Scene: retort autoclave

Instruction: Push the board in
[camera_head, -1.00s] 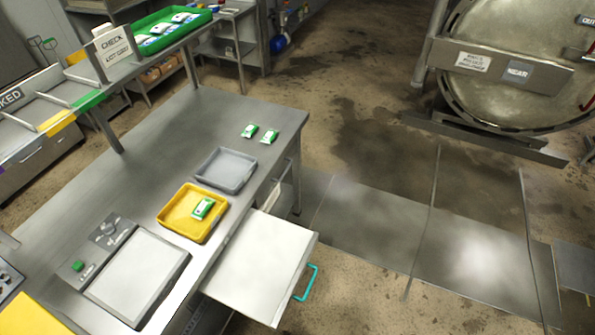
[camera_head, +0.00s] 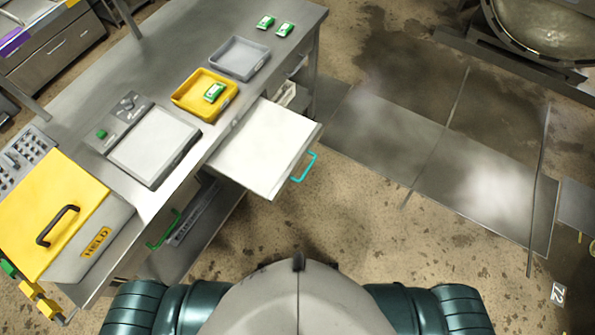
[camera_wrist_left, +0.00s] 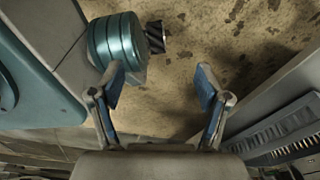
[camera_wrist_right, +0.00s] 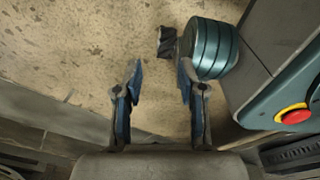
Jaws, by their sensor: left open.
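The board (camera_head: 265,150) is a flat white panel with a teal handle (camera_head: 304,167) on its outer edge. In the head view it sticks out from the right side of the steel table (camera_head: 150,57), level and below the tabletop. Neither gripper shows in the head view. In the left wrist view my left gripper (camera_wrist_left: 160,88) is open and empty above the speckled floor. In the right wrist view my right gripper (camera_wrist_right: 158,82) is open and empty, also over floor. Neither gripper is near the board.
On the table are a yellow tray (camera_head: 178,104) with a green-white pack, a grey tray (camera_head: 239,58), a scale (camera_head: 154,147) and a yellow-lidded HELD box (camera_head: 50,205). A green handle (camera_head: 163,231) juts below. Floor right of the board is open.

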